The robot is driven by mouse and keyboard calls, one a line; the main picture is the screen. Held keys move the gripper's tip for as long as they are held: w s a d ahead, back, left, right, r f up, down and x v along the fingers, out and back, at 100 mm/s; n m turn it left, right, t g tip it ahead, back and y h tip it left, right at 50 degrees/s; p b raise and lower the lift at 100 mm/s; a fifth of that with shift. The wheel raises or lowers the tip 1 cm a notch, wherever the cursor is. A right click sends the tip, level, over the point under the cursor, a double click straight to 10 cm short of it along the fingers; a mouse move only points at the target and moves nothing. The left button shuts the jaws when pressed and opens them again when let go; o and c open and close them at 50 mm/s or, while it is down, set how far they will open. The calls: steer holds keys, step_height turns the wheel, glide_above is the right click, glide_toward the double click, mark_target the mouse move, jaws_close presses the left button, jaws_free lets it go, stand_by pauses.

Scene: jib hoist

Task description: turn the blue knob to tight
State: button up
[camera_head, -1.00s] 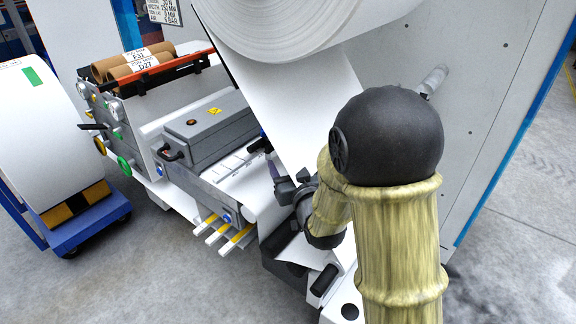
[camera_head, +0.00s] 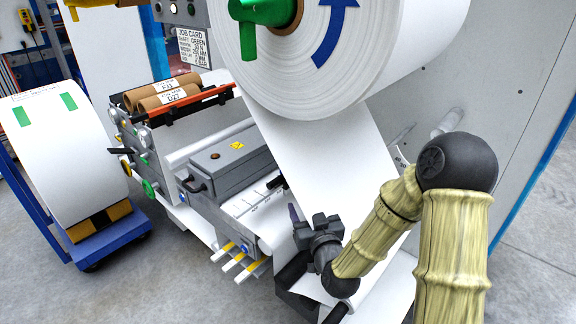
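A small blue round part (camera_head: 263,247) shows on the near end of the grey-white machine bed, low and left of my gripper. It is too small to tell whether it is the blue knob or how it is turned. My dark gripper (camera_head: 296,218) hangs in front of the white paper web, to the right of the bed and apart from the blue part. Its fingers are small and seen edge-on, so I cannot tell whether they are open. I see nothing held.
A large white roll (camera_head: 375,60) with a green handle (camera_head: 262,14) hangs above. A grey box (camera_head: 232,160) sits on the bed, with yellow-and-white bars (camera_head: 240,265) sticking out below. A blue cart (camera_head: 110,243) carries another roll at left. Floor between cart and machine is clear.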

mark_target(288, 171)
steer(key=shift+a, duration=0.15)
steer(key=x, duration=1.7)
steer(key=shift+w+a, duration=0.1)
steer(key=shift+w, duration=0.15)
steer(key=c, duration=1)
